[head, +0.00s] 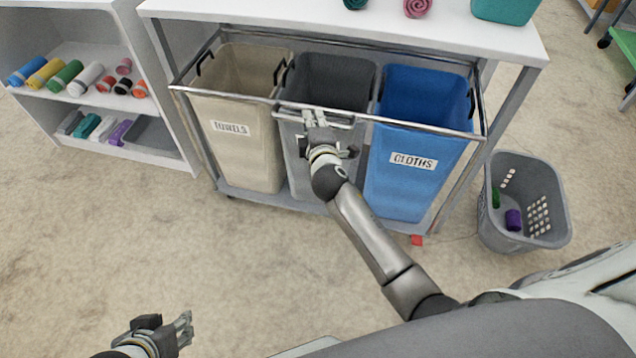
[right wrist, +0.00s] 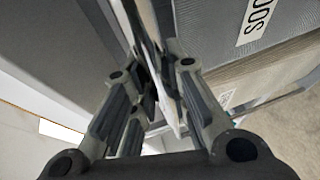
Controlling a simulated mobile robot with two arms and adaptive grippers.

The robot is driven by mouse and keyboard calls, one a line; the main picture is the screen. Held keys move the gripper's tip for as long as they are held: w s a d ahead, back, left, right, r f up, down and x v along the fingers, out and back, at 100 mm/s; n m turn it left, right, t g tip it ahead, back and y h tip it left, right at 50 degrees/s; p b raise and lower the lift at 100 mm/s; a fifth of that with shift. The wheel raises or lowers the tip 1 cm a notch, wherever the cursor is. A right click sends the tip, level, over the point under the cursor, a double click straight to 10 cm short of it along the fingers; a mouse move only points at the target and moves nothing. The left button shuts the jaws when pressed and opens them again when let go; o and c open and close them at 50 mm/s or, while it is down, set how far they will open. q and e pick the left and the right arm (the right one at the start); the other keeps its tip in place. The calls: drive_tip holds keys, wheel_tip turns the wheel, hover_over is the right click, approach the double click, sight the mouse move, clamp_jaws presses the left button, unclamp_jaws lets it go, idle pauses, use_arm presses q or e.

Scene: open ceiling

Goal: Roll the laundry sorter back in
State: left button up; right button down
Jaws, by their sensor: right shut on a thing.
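The laundry sorter (head: 428,122) is a metal frame on small wheels with a beige TOWELS bin (head: 240,140), a grey bin (head: 300,165) and a blue CLOTHS bin (head: 405,180). It stands partly under a white counter (head: 340,22), its front out beyond the counter edge. My right gripper (head: 318,120) is shut on the handle bar at the sorter's front middle; the right wrist view shows its fingers (right wrist: 160,95) closed around the bar. The gripper hides most of the grey bin's label. My left gripper (head: 184,330) is low at the left, away from the sorter; its finger gap is unclear.
A grey laundry basket (head: 530,212) with a few rolled items stands on the floor right of the sorter, close to its frame. A white shelf (head: 160,150) with rolled towels stands to the left. The floor in front is clear.

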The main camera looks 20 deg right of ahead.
sight(319, 107)
drive_tip(key=w+d, duration=0.2)
drive_tip(key=w, duration=0.2)
drive_tip(key=shift+w+d, duration=0.1)
drive_tip(key=shift+d, duration=0.3)
use_arm(q)
drive_tip(key=shift+w, duration=0.1)
use_arm(e)
drive_tip(key=shift+w+d, duration=0.15)
drive_tip(key=shift+w, duration=0.1)
use_arm(q)
drive_tip(key=w, duration=0.1)
drive_tip(key=w+r+t, duration=0.1)
drive_tip(key=w+d+t, duration=0.1)
drive_tip(key=shift+w+d+r+h+b, duration=0.1)
drive_tip(key=shift+w+r+h+b, duration=0.1)
drive_tip(key=shift+h+b, duration=0.15)
use_arm(e)
drive_tip(key=w+d, duration=0.2)
drive_tip(key=w, duration=0.1)
drive_tip(key=shift+d+r, duration=0.15)
